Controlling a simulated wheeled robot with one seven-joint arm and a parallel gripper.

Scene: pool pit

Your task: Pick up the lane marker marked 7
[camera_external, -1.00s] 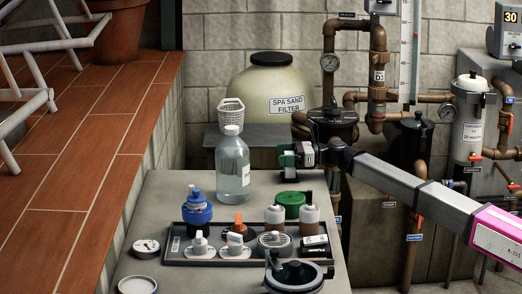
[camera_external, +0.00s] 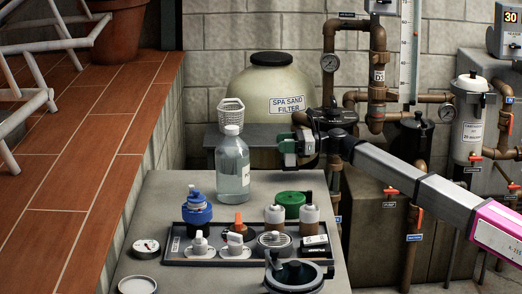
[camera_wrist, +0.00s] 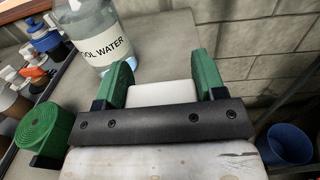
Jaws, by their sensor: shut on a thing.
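My gripper (camera_external: 297,149) is raised above the far end of the grey bench, to the right of the water bottle. In the wrist view, its two green-padded fingers (camera_wrist: 163,78) are shut on a plain white block (camera_wrist: 160,93). No number shows on the block, so I cannot tell whether it is the lane marker marked 7. In the external view the block's details are too small to read.
The tall water bottle (camera_external: 232,168) stands close to my gripper's left. A dark tray (camera_external: 180,258) holds several bottles and fittings. A green round coil (camera_external: 290,198) lies behind it. Pipes (camera_external: 378,60) stand behind my arm. A blue bucket (camera_wrist: 287,145) is low at the right.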

